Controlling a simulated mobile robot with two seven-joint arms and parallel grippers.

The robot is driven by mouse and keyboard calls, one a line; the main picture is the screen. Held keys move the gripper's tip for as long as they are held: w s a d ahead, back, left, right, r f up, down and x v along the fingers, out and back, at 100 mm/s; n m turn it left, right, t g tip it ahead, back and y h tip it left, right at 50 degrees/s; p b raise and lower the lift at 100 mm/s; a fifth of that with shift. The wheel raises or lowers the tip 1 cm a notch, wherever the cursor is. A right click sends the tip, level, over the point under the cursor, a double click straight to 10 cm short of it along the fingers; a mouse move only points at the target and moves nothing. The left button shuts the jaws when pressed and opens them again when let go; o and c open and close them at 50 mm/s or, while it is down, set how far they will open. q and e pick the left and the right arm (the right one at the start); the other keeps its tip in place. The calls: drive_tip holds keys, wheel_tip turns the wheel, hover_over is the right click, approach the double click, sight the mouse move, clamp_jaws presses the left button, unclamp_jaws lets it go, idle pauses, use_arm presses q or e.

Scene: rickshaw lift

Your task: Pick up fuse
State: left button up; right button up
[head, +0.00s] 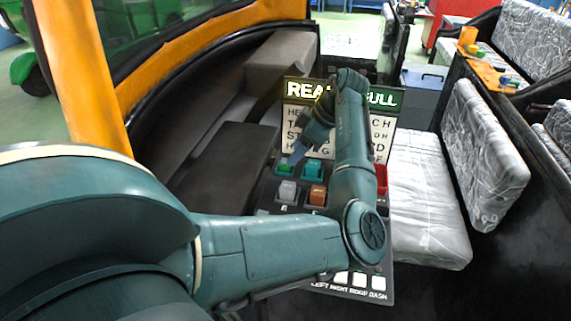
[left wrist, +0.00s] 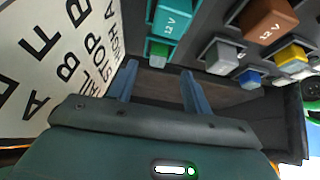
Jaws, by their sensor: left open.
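Several coloured fuse-like blocks sit in sockets on a dark panel (head: 268,205). In the head view these include a green block (head: 283,169), a teal block (head: 313,169), a grey block (head: 287,191), an orange-brown block (head: 317,195) and a red block (head: 381,180). The left wrist view shows the teal block (left wrist: 170,18) marked 12 V, a small green block (left wrist: 158,49), a brown block (left wrist: 268,21), a grey block (left wrist: 222,57) and a yellow block (left wrist: 290,57). My left gripper (head: 293,157) is open and empty, its blue fingers (left wrist: 158,82) pointing toward the small green block. My right gripper is out of view.
A lettered board (head: 295,115) with a lit sign on top stands behind the panel, close to my left wrist. White seats (head: 425,200) are to the right. An orange frame post (head: 80,75) rises at the left. White buttons (head: 360,280) line the panel's lower edge.

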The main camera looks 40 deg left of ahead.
sight(285, 165)
use_arm(q)
drive_tip(key=x, duration=0.4)
drive_tip(key=shift+a+f, duration=0.2)
drive_tip(key=shift+a, duration=0.15)
drive_tip(key=c, duration=1.1)
